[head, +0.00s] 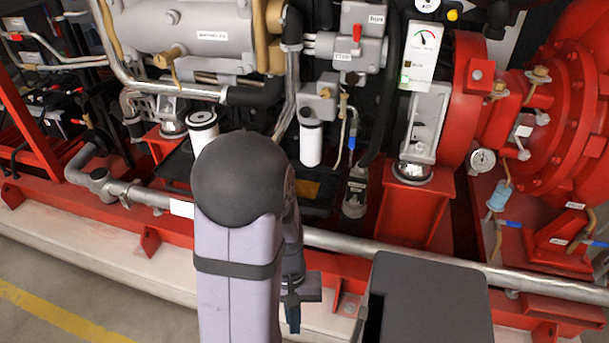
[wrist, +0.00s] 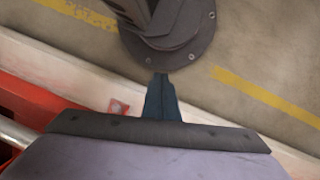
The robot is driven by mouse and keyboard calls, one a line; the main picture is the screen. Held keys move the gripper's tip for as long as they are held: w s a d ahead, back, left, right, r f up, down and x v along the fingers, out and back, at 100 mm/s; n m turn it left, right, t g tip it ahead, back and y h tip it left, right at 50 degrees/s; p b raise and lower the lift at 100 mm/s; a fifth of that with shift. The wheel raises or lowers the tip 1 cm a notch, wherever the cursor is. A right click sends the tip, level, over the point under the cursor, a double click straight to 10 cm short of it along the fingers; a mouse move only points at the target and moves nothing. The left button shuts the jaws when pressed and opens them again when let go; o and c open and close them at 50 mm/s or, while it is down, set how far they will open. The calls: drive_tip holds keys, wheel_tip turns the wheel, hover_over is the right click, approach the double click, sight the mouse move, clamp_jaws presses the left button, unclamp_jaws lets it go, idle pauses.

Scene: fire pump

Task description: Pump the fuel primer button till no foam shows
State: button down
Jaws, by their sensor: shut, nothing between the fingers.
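My gripper (head: 292,318) hangs low in the head view, in front of the red base rail, its dark blue fingers pointing down. In the wrist view the fingers (wrist: 160,82) are together and empty. They are apart from the engine. A grey filter head (head: 318,100) with a small knob sits above a white filter canister (head: 311,143), behind and above my gripper. I cannot tell for sure which part is the primer button. A small clear-bottomed bowl (head: 354,196) hangs right of the canister; whether foam shows in it is too small to tell.
A silver pipe (head: 340,243) runs along the red base rail. A second white canister (head: 203,127) is partly behind my arm. A red pump housing (head: 575,130) and a gauge (head: 482,160) stand at right. Open floor (head: 40,300) with a yellow line lies at lower left.

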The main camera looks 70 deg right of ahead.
drive_tip(key=s+d+f+h, duration=0.4)
drive_tip(key=s+d, duration=0.4)
drive_tip(key=d, duration=0.4)
drive_tip(key=w+d+r+n+t+h, duration=0.2)
drive_tip(key=w+d+r+h, duration=0.15)
drive_tip(key=d, duration=0.55)
drive_tip(key=w+d+r+n+t+h, duration=0.2)
drive_tip(key=d+r+h, duration=0.3)
drive_tip(key=d, duration=0.3)
drive_tip(key=w+r+n+t+h, duration=0.2)
drive_tip(key=w+r+t, duration=0.3)
drive_tip(key=r, duration=0.6)
drive_tip(key=w+r+n+t+h, duration=0.3)
drive_tip(key=w+r+n+t, duration=0.2)
drive_tip(key=r, duration=0.7)
drive_tip(key=shift+w+a+r+t, duration=0.2)
drive_tip(key=shift+w+a+t, duration=0.25)
drive_tip(key=shift+t, duration=0.45)
drive_tip(key=shift+d, duration=0.25)
